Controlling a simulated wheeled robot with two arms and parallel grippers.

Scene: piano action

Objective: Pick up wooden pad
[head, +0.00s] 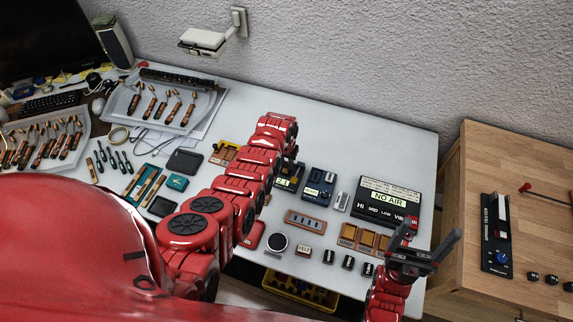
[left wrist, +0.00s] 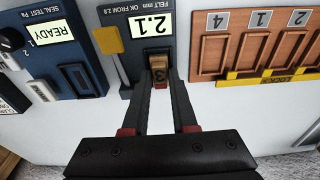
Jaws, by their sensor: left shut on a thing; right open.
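The wooden pad (left wrist: 160,73), a small light-brown block marked 3, is between the fingertips of my left gripper (left wrist: 160,84) in the left wrist view. The gripper is shut on it, at the slot of the dark felt gauge (left wrist: 122,58), whose display reads 2.1. Whether the pad touches the gauge cannot be told. In the head view the gauge display (head: 283,182) shows beside my left arm; the pad and left fingertips are hidden or too small there. My right gripper (head: 436,247) is open and empty at the table's right front.
A wooden rack (left wrist: 228,42) with numbered slots and a yellow lip stands beside the gauge. The seal tester (left wrist: 50,50) is on its other side. In the head view, a NO AIR box (head: 388,200) stands right, with small wooden blocks before it. The table's back right is clear.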

